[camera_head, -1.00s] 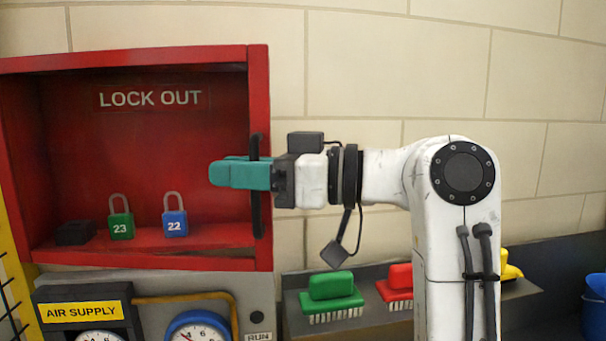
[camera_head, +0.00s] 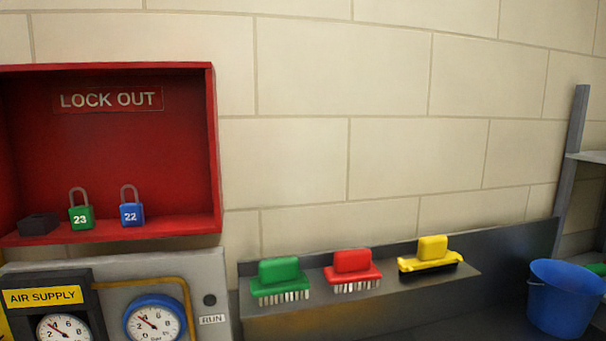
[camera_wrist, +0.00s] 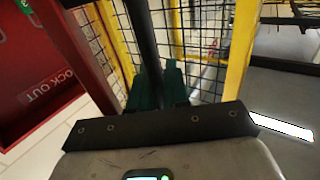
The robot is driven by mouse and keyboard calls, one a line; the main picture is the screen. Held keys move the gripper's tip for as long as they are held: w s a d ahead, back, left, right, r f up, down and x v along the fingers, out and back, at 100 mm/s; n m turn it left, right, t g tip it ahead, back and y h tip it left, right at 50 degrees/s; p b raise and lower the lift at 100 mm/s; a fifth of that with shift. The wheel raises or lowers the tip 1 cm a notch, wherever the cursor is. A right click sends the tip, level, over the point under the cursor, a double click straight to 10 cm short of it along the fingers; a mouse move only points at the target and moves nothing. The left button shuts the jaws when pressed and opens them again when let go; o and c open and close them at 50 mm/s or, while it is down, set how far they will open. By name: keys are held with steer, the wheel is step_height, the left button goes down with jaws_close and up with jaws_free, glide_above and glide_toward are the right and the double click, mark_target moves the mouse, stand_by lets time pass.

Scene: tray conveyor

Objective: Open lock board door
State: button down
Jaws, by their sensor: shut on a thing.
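The red lock board (camera_head: 215,150) stands open-fronted at the left of the head view, with "LOCK OUT" on its back panel. It also shows at the left of the wrist view (camera_wrist: 75,55). My gripper (camera_wrist: 160,86) has teal fingers and is out of the head view. In the wrist view it is shut on a dark upright bar, the door handle (camera_wrist: 142,35), which runs between its fingers. The handle stands apart from the red board there. I cannot make out a door panel.
A green padlock (camera_head: 81,216), a blue padlock (camera_head: 132,213) and a black block (camera_head: 38,224) sit inside the board. Gauges are below it. Brushes line a shelf (camera_head: 380,308) to the right, near a blue bucket (camera_head: 565,298). The wrist view shows yellow-framed mesh fencing (camera_wrist: 240,50).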

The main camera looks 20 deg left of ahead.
steer(key=s+a+m+t+h+p, duration=0.1)
steer(key=s+a+m+t, duration=0.2)
steer(key=s+a, duration=1)
steer(key=shift+a+r+t+p, duration=0.15)
steer(key=shift+a+t+p, duration=0.3)
steer(key=shift+t, duration=0.45)
steer(key=shift+a, duration=0.1)
steer(key=c, duration=1.4)
jaws_free()
steer(key=shift+r, duration=0.1)
steer(key=shift+c, duration=0.2)
steer(key=b+v, duration=0.3)
steer(key=v, duration=0.8)
steer(key=shift+s+f, duration=0.25)
steer(key=shift+s, duration=0.1)
steer(key=shift+o, duration=0.3)
